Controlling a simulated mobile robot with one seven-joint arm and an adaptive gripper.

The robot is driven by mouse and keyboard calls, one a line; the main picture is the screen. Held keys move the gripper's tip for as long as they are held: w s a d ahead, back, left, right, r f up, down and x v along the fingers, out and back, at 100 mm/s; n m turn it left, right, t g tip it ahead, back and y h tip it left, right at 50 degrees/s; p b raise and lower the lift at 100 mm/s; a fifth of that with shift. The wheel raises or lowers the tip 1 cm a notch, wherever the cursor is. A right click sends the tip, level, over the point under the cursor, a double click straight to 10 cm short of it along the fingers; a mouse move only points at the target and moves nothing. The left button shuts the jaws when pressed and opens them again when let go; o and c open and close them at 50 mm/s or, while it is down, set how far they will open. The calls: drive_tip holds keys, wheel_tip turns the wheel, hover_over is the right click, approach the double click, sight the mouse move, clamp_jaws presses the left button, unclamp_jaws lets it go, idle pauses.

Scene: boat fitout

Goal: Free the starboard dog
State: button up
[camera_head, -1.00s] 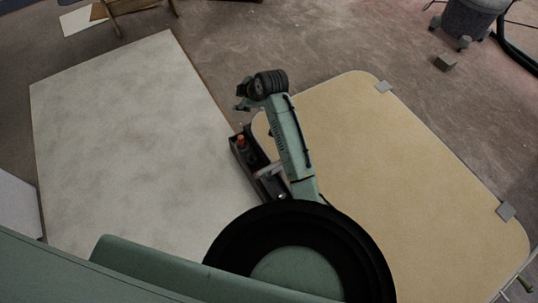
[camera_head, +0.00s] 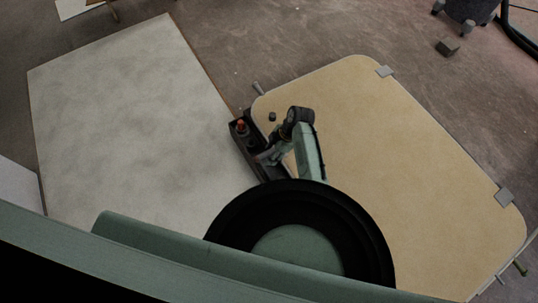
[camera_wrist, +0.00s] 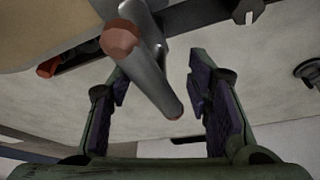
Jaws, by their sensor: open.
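A grey metal lever with reddish ends (camera_wrist: 150,70) crosses the wrist view and passes between my fingers. It looks like a dog handle, but I cannot tell which one. My gripper (camera_wrist: 158,88) is open, with a purple-padded finger on each side of the lever; contact is not clear. In the head view my gripper (camera_head: 268,156) is low, at the left edge of the tan hatch panel (camera_head: 390,170), beside a dark tray. Small levers show at the panel's upper left corner (camera_head: 258,88) and lower right corner (camera_head: 520,268).
A pale board (camera_head: 130,120) lies left, clear. A grey block (camera_head: 447,47) is on the floor.

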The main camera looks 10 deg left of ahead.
drive_tip(key=shift+x, duration=0.95)
